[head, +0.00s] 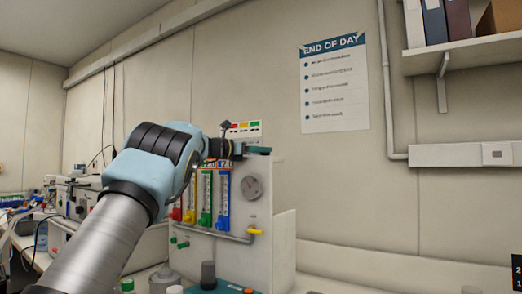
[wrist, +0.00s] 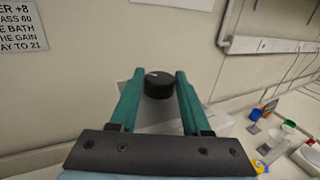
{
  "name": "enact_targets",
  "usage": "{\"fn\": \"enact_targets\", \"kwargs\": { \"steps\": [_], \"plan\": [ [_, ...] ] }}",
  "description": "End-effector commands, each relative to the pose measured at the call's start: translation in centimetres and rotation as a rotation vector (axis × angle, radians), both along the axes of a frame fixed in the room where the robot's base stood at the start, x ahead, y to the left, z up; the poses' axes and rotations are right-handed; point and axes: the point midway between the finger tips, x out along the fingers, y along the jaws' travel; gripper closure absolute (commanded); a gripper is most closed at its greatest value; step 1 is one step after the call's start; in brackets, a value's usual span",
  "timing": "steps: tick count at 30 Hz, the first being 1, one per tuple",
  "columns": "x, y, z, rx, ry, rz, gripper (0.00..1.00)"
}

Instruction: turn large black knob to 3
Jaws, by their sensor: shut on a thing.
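The large black knob (wrist: 158,86) shows in the wrist view, between the two teal fingers of my gripper (wrist: 161,76). The fingers are shut on its sides. A small pale mark shows on the knob's top face, toward the upper left; I cannot read any numbers around it. In the head view my gripper (head: 257,149) is at the top of a pale panel unit (head: 258,220), and I cannot make out the knob there.
The panel carries a round gauge (head: 252,188), coloured flow tubes (head: 206,200) and a yellow valve handle (head: 255,232). A dark cylinder (head: 208,275) stands below in front. A wall shelf (head: 465,55) is at upper right. Bench clutter (head: 75,195) lies left.

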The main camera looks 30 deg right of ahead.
Motion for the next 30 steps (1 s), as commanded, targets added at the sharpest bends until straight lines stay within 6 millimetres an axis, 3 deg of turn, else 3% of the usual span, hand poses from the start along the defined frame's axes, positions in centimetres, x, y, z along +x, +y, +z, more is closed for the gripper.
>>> {"fn": "enact_targets", "kwargs": {
  "steps": [9, 10, 17, 26, 30],
  "plan": [
    [0.0, 0.0, 0.1, -0.003, 0.000, -0.001, 1.00],
    [0.0, 0.0, 0.1, -0.003, 0.000, -0.001, 0.52],
    [0.0, 0.0, 0.1, -0.002, 0.000, 0.000, 0.26],
    [0.0, 0.1, 0.0, -0.002, 0.000, 0.000, 0.23],
    [0.0, 1.5, -0.2, -0.002, -0.001, 0.003, 0.23]
  ]
}}
